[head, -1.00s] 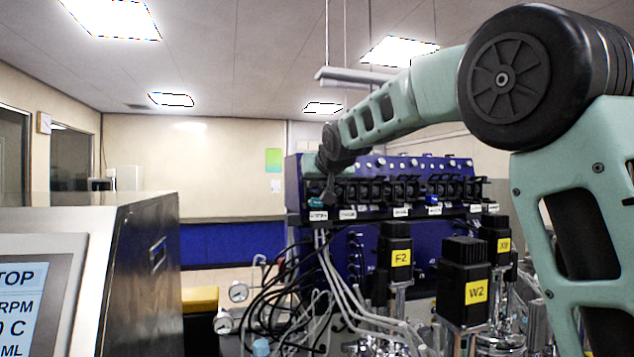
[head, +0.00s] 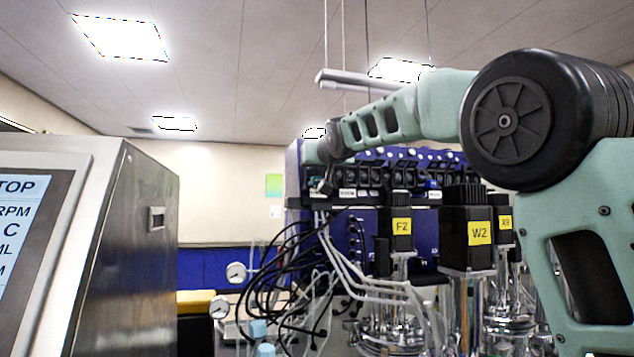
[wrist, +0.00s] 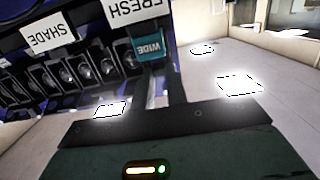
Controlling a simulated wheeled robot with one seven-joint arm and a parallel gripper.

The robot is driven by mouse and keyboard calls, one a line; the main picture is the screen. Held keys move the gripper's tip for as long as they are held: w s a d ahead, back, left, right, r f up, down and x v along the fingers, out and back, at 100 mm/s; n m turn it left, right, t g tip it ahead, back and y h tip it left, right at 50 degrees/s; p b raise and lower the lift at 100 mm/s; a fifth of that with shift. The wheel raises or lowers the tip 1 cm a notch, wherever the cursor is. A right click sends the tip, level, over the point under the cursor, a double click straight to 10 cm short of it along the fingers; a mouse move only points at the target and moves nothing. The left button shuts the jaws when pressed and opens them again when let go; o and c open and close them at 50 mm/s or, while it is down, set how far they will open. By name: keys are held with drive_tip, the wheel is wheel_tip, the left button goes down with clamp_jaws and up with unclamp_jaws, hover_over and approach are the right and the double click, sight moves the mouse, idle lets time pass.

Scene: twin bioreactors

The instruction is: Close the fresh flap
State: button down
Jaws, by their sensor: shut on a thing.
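A white label reading FRESH (wrist: 135,12) shows upside down at the top of the wrist view, on the blue pump rack. Right by it is a teal flap marked WIDE (wrist: 150,49). My gripper (wrist: 157,68) has its dark fingers at this teal flap and is shut on it. In the head view my gripper (head: 326,184) is at the left end of the blue rack (head: 292,180), and the flap cannot be made out there. How far the flap is swung open or closed is not clear.
A row of black pump heads (wrist: 70,72) runs along the rack, with a SHADE label (wrist: 48,33) beside FRESH. Black motors marked FZ (head: 400,228) and W2 (head: 468,235) stand below my arm. Tubes and cables (head: 275,285) hang below the rack. A steel cabinet (head: 130,260) is at left.

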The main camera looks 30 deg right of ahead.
drive_tip(key=t+b, duration=0.1)
drive_tip(key=b, duration=0.2)
drive_tip(key=shift+f, duration=0.4)
drive_tip(key=shift+r+b, duration=0.2)
drive_tip(key=shift+b, duration=0.5)
drive_tip(key=c, duration=1.4)
unclamp_jaws()
drive_tip(key=shift+s+a+f+b, duration=0.15)
drive_tip(key=shift+s+a+b, duration=0.05)
drive_tip(key=shift+s+b, duration=0.4)
drive_tip(key=s+a+b, duration=0.3)
drive_tip(key=s+b, duration=0.9)
drive_tip(key=s, duration=0.4)
